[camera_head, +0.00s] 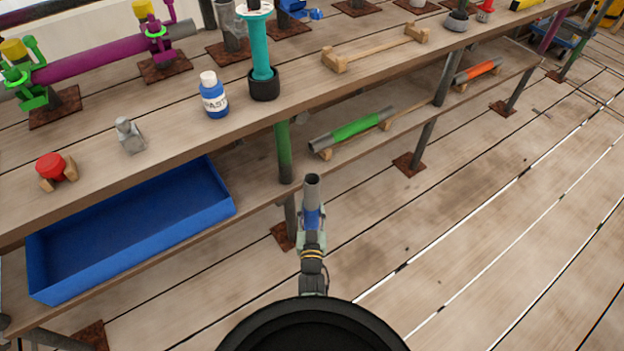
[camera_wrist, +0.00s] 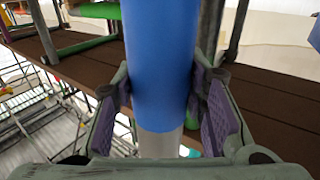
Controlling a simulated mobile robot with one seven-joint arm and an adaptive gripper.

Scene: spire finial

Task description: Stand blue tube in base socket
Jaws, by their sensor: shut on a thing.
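My gripper (camera_head: 312,236) is shut on the blue tube (camera_head: 312,216), in front of the bench. The tube has a grey end piece (camera_head: 312,187) that points up in the head view. In the wrist view the blue tube (camera_wrist: 160,70) runs between the two purple-padded fingers (camera_wrist: 165,100), with a grey section below the blue. I cannot tell for sure which thing is the base socket. A black round base (camera_head: 264,86) on the bench top holds an upright teal tube (camera_head: 262,50) with a white disc on top.
The wooden bench (camera_head: 300,112) carries a blue-and-white bottle (camera_head: 213,97), a wooden cradle (camera_head: 378,47) and a red-topped piece (camera_head: 55,170). The lower shelf holds a blue tray (camera_head: 130,228) and a green tube (camera_head: 355,128). Open plank floor lies to the right.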

